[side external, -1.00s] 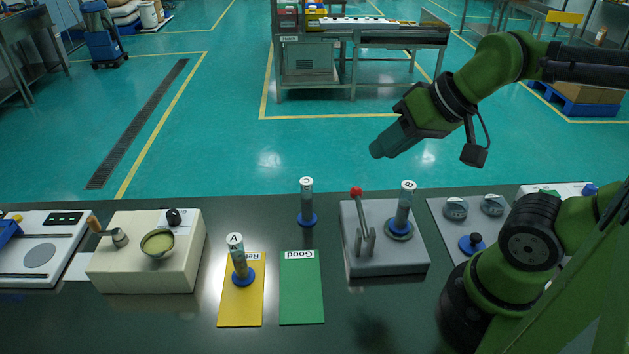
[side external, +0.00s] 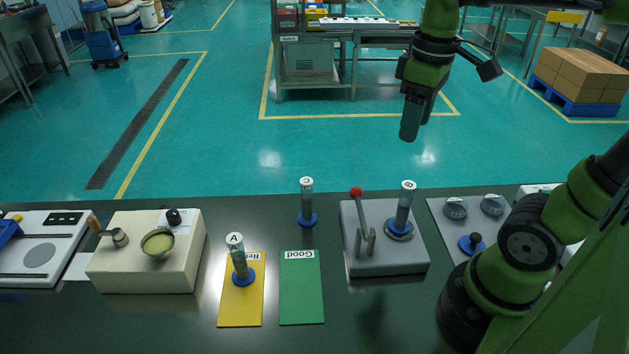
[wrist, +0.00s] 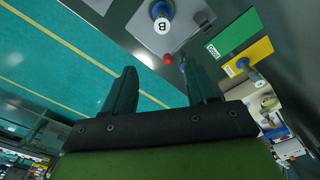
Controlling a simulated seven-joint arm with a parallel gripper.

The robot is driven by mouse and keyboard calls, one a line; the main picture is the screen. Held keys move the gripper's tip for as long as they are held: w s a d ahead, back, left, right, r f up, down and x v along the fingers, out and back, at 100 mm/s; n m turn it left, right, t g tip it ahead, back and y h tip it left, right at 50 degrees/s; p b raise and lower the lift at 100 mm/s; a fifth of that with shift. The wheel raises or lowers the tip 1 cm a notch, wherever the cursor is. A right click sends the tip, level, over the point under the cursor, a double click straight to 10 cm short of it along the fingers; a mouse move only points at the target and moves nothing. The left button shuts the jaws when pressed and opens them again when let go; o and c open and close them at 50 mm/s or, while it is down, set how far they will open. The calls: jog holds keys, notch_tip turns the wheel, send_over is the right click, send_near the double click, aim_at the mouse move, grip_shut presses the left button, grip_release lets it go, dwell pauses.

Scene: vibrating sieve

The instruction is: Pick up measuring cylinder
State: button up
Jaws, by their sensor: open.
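Three measuring cylinders with blue bases and white lettered caps stand upright. Cylinder A (side external: 239,262) stands on the yellow card (side external: 241,310). Cylinder C (side external: 307,204) stands on the bare table behind the green "Good" card (side external: 302,300). Cylinder B (side external: 403,212) stands on the grey device (side external: 385,262) with the red-knobbed lever (side external: 357,215). My gripper (side external: 409,138) points down, high above and behind cylinder B, touching nothing. In the wrist view my gripper (wrist: 160,92) has its two fingers apart and empty, with cylinder B (wrist: 162,20) beyond them near the top.
A cream block (side external: 150,275) with a bowl and a scoop stands at the left, beside a white scale (side external: 40,275). A panel with knobs (side external: 473,222) lies to the right of the grey device. Bare dark table shows between the cream block and the yellow card.

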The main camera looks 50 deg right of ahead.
aim_at(409, 184)
jog(key=shift+n+g, duration=0.3)
jog(key=shift+n, duration=0.3)
jog(key=f, duration=0.5)
jog(key=s+f, duration=0.1)
jog(key=f, duration=1)
jog(key=shift+s+a+f, duration=0.15)
jog(key=shift+s+f, duration=0.05)
jog(key=shift+c, duration=0.3)
grip_shut()
